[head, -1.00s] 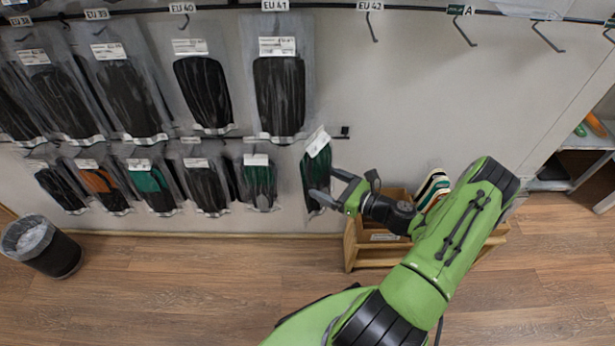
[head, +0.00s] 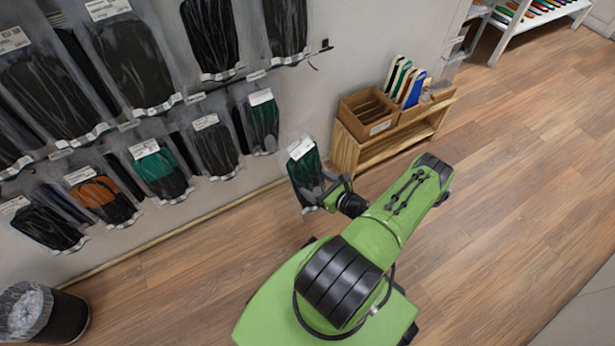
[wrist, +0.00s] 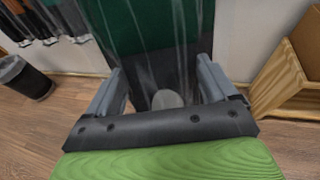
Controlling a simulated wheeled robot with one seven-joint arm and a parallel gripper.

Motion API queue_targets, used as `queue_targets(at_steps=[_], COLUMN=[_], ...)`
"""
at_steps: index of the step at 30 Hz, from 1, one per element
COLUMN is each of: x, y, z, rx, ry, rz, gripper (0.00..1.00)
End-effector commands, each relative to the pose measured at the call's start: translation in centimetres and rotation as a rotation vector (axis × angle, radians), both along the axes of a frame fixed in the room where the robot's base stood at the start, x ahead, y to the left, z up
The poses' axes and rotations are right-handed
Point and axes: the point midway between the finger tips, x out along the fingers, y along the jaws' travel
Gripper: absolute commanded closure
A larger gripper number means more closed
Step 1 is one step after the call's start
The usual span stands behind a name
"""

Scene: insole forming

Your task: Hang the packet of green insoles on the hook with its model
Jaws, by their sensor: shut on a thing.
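My gripper (head: 325,196) is shut on a clear packet of green and black insoles (head: 304,172) with a white label at its top. The packet hangs upright in front of the wall, low and to the right of the lower rail. In the wrist view the packet (wrist: 150,25) fills the top middle, between the two grey fingers. Another green-topped packet (head: 263,124) hangs at the right end of the lower row. A packet with a teal top (head: 160,172) hangs further left in that row. The hook tips are mostly hidden by packets.
A wooden stand with cardboard boxes (head: 367,115) and upright coloured insoles stands against the wall, right of the packet. A black bin (head: 66,318) is at the lower left. A white shelf (head: 520,30) is at the top right. The wooden floor on the right is clear.

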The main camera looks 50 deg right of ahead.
Motion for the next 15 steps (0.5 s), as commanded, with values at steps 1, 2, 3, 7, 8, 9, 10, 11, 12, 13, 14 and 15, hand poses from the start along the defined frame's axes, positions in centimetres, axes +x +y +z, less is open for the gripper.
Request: queue_targets(at_steps=[1, 2, 3, 7, 8, 9, 10, 11, 12, 13, 14, 15], x=[0.0, 0.0, 0.2, 1.6, 2.0, 2.5, 2.9, 3.3, 3.9, 4.3, 4.7, 5.2], y=[-0.1, -0.1, -0.2, -0.6, -0.7, -0.8, -0.9, -1.1, -1.2, -1.3, -1.5, -1.6], z=[-0.1, -0.2, -0.2, -0.2, -0.2, -0.2, -0.2, -0.2, -0.2, -0.2, -0.2, -0.2], rx=[-0.001, -0.001, -0.002, -0.005, -0.005, -0.004, -0.005, -0.004, -0.005, -0.005, -0.005, -0.004], ry=[0.0, 0.0, 0.0, 0.0, 0.0, 0.0, 0.0, 0.0, -0.001, -0.001, 0.0, 0.0], rz=[-0.004, -0.004, -0.003, 0.0, 0.0, 0.0, 0.001, -0.001, 0.001, 0.001, 0.0, 0.0], gripper=[0.47, 0.47, 0.47, 0.47, 0.47, 0.47, 0.47, 0.47, 0.47, 0.47, 0.47, 0.47])
